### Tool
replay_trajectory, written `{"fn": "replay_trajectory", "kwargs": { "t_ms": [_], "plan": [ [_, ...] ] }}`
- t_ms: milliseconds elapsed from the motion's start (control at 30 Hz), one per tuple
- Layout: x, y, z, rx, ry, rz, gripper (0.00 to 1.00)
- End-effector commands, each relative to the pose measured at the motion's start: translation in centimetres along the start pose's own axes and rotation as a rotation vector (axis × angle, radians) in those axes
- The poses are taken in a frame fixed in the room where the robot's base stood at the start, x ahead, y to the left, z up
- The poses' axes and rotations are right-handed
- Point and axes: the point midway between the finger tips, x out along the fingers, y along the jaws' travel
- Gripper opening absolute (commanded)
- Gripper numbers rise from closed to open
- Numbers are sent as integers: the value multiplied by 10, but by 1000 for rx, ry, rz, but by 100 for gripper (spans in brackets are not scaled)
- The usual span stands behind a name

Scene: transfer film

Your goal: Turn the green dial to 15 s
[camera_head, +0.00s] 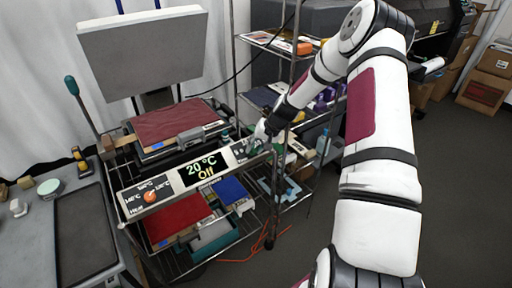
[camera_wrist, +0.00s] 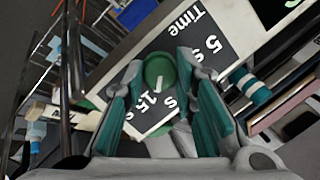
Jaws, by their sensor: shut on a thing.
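The green dial (camera_wrist: 161,69) sits on the press's control panel in the wrist view, under the word "Time". A "5 s" label is at its upper right and a "15 s" label is below it. The dial's white mark lies on its lower side, roughly towards "15 s"; I cannot tell how exactly it lines up. My gripper (camera_wrist: 159,74) is shut on the dial, one teal-padded finger on each side. In the head view my gripper (camera_head: 252,148) is at the panel's right end and hides the dial.
The panel (camera_head: 168,180) also carries an orange heat dial (camera_head: 150,197) and a display (camera_head: 203,166) reading "20 °C Off". The press's raised grey plate (camera_head: 143,50) stands behind.

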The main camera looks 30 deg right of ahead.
Motion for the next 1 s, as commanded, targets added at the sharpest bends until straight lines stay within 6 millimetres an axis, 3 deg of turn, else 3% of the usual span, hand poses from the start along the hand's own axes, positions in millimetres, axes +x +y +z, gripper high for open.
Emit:
{"fn": "replay_trajectory", "kwargs": {
  "t_ms": [300,333,400,433,767,1000],
  "plan": [
    [0,0,0,4,-1,0,0],
    [0,0,0,3,-1,0,28],
    [0,0,0,3,-1,0,44],
    [0,0,0,3,0,0,46],
    [-2,0,0,2,0,0,46],
    [-35,1,-1,2,3,2,46]
  ]
}}
